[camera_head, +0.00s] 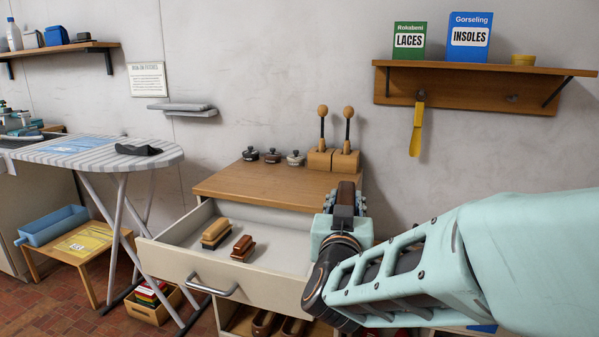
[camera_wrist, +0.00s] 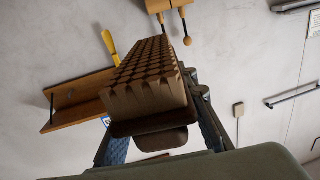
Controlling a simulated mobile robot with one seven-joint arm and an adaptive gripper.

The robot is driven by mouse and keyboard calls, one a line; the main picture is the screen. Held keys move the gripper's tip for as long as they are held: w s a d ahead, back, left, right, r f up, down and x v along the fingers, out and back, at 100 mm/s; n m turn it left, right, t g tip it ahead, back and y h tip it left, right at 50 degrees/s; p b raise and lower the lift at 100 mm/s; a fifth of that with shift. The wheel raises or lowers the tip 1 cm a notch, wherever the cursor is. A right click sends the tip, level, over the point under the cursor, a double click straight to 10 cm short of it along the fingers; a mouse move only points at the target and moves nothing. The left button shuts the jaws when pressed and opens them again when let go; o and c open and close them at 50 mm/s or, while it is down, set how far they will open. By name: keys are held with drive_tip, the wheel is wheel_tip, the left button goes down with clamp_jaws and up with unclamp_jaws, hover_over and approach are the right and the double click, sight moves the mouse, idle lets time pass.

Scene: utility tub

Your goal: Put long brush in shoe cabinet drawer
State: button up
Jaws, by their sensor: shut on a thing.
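A long brush with a dark brown back (camera_head: 345,202) is held in my gripper (camera_head: 343,212). In the wrist view its tan bristle tufts (camera_wrist: 146,85) face the camera, and my two fingers (camera_wrist: 160,135) are on either side of its brown back. The gripper is to the right of the open shoe cabinet drawer (camera_head: 225,284), in front of the cabinet top. The drawer is pulled out, with a metal handle on its front. A tan brush (camera_head: 216,232) and a red-brown brush (camera_head: 243,247) lie inside it, towards the left and middle.
A wall shelf (camera_head: 470,87) with boxes and a hanging yellow shoehorn (camera_head: 417,128) is at the upper right. An ironing board (camera_head: 95,152) stands left. The drawer's right part has free floor.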

drive_tip(key=w+d+f+n+y, duration=0.1)
drive_tip(key=w+d+f+y, duration=0.1)
drive_tip(key=f, duration=0.6)
drive_tip(key=w+d+f+n+y, duration=0.1)
drive_tip(key=w+d+f, duration=0.15)
drive_tip(key=f, duration=0.45)
wheel_tip(320, 180, up, 38)
drive_tip(key=p, duration=3.8)
drive_tip(key=shift+w+a+f, duration=0.15)
drive_tip(key=shift+w+f, duration=0.05)
drive_tip(key=shift+f, duration=0.05)
drive_tip(key=shift+a, duration=0.1)
